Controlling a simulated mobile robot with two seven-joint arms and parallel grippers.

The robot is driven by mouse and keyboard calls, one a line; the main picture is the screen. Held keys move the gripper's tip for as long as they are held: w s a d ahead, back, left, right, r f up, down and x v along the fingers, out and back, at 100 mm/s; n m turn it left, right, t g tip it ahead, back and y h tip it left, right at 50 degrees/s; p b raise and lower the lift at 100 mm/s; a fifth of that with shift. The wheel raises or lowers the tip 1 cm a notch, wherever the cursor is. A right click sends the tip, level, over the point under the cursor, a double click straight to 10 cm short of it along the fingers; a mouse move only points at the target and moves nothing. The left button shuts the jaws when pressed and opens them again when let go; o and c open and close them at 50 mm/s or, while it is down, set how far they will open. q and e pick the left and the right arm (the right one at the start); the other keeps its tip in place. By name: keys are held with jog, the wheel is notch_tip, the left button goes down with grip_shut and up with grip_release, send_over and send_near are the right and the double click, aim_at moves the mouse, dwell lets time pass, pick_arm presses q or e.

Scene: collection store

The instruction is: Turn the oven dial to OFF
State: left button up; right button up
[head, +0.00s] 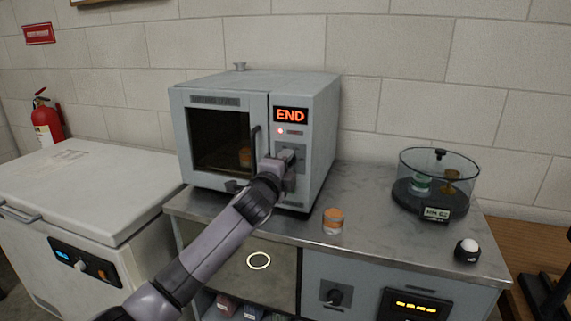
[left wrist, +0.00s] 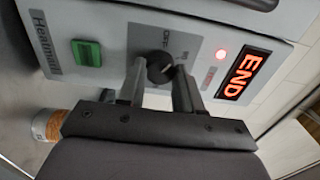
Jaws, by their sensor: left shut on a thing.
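The grey oven (head: 255,84) stands on the counter against the wall, with a red END display (head: 290,116) and a lit red lamp (head: 281,131). My left gripper (head: 286,162) reaches its control panel and covers much of the dial in the head view. In the left wrist view, the black dial (left wrist: 160,69) sits between the two fingers of my left gripper (left wrist: 160,82), which is shut on it. The OFF lettering (left wrist: 167,34) shows near the dial. I cannot tell exactly where the dial points. My right gripper is out of view.
A green switch (left wrist: 88,52) sits beside the dial plate. An orange-lidded jar (head: 333,222) stands on the counter (head: 380,224) in front of the oven. A round glass vessel (head: 437,180) stands to the right. A white chest (head: 85,190) is at left.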

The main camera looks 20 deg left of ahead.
pick_arm(q)
jog(key=n, duration=0.5)
jog(key=shift+n, duration=0.4)
dwell(0.4)
jog(key=o, duration=1)
jog(key=shift+o, duration=0.2)
jog(key=shift+s, duration=0.15)
jog(key=s, duration=0.7)
jog(key=shift+a, duration=0.15)
